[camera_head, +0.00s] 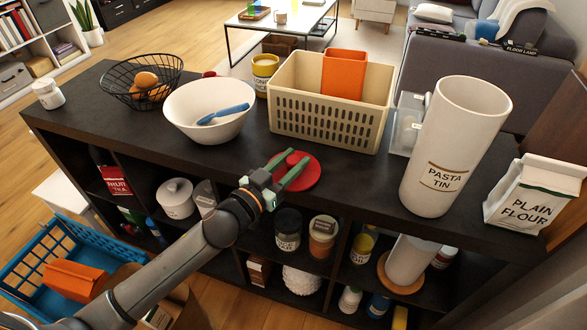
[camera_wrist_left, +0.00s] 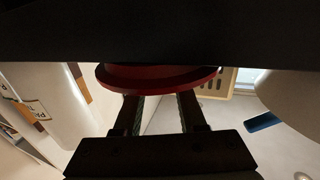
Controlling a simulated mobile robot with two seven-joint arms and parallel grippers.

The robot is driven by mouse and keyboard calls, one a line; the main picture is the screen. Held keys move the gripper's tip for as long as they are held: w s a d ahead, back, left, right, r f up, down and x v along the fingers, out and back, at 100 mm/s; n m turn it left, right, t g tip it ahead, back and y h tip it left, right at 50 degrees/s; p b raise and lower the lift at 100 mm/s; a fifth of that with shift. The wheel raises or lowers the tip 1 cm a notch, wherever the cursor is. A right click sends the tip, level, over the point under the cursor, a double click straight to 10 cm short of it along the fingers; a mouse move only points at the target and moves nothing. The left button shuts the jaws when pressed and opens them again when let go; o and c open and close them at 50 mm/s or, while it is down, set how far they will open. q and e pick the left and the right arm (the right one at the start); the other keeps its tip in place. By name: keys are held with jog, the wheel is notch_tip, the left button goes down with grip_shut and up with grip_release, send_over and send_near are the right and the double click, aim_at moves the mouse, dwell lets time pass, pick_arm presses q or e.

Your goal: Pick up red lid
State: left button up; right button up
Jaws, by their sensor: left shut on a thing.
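The red lid (camera_head: 309,174) is a round disc with a small knob, at the front edge of the dark shelf top, in front of the beige basket. My left gripper (camera_head: 286,168) reaches over it from the front left and is shut on it, seemingly at the knob, with its green-grey fingers across the lid. In the left wrist view the red lid (camera_wrist_left: 150,82) lies just past the fingertips of my left gripper (camera_wrist_left: 160,98), close to the dark shelf surface. I cannot tell whether it touches that surface. My right gripper is not in view.
A white bowl (camera_head: 190,107) with a blue-handled utensil stands left of the lid. The beige basket (camera_head: 285,106) holds an orange box. A tall pasta tin (camera_head: 440,185) and a flour bag (camera_head: 535,195) stand right. Jars fill the cubes below. Bare shelf top lies left of the lid.

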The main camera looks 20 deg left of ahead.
pick_arm(q)
grip_shut()
jog(key=shift+r, duration=0.15)
